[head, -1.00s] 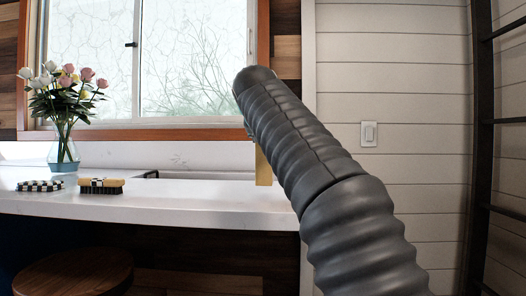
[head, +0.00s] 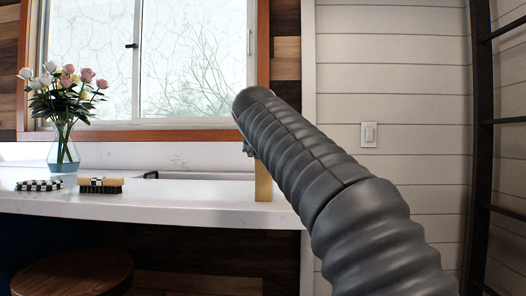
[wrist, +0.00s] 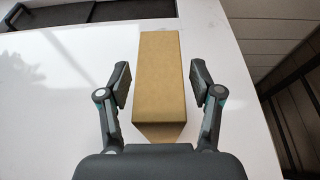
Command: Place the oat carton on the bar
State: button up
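The oat carton (head: 263,183) is a plain tan box. In the head view it looks upright at the right end of the white bar (head: 190,203), near its front edge, with its base appearing to rest on the top. My arm hides its upper part. In the wrist view the carton (wrist: 159,78) lies between the two fingers of my gripper (wrist: 159,84). The gripper is open, with a visible gap on each side of the carton.
A glass vase of flowers (head: 63,145), a checkered item (head: 39,185) and a brush (head: 100,185) stand at the bar's left. A round stool (head: 75,275) is below. A dark ladder (head: 482,150) stands at the right. The bar's middle is clear.

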jog(key=shift+r, duration=0.1)
jog(key=v, duration=1.2)
